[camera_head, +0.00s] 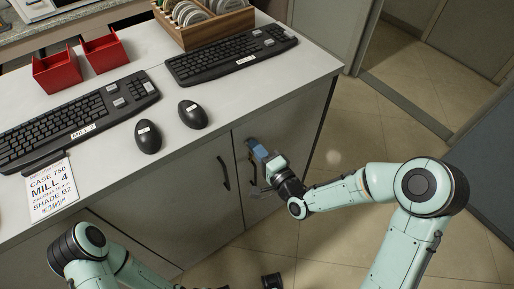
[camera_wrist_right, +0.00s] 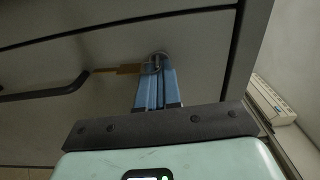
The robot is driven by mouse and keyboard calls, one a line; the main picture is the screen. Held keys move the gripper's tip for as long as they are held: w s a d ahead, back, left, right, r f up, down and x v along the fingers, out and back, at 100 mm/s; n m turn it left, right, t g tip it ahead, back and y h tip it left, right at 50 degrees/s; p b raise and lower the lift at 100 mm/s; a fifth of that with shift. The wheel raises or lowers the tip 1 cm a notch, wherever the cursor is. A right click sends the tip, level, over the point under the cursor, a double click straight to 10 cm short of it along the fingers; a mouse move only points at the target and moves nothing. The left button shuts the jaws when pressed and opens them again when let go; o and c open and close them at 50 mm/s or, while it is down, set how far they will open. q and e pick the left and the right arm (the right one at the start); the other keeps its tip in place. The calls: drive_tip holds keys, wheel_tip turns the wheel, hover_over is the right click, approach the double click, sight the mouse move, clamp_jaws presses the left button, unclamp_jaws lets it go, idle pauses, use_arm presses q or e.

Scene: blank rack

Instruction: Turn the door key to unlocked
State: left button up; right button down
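My right gripper (camera_head: 256,150) is at the upper part of the right cabinet door (camera_head: 285,125), just below the countertop. In the right wrist view its two blue fingers (camera_wrist_right: 157,84) are close together, with their tips around a small metal key (camera_wrist_right: 154,65) at the door's lock. A brass-coloured piece (camera_wrist_right: 118,70) sticks out to the left of the key. The fingers hide part of the key and lock, so the key's exact angle is hard to tell.
Dark bar handles sit on the left door (camera_head: 223,173) and the right door, the latter showing in the wrist view (camera_wrist_right: 45,92). The countertop (camera_head: 215,105) holds keyboards, mice, red bins (camera_head: 57,74) and a wooden rack (camera_head: 215,28). Tiled floor is clear at right.

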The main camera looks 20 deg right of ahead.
drive_tip(key=shift+w+r+m, duration=0.1)
drive_tip(key=shift+r+m, duration=0.1)
drive_tip(key=shift+m, duration=0.1)
idle(0.4)
drive_tip(key=c, duration=1.3)
unclamp_jaws()
drive_tip(key=shift+c, duration=0.2)
drive_tip(key=shift+f, duration=0.15)
use_arm(q)
drive_tip(key=shift+s, duration=0.1)
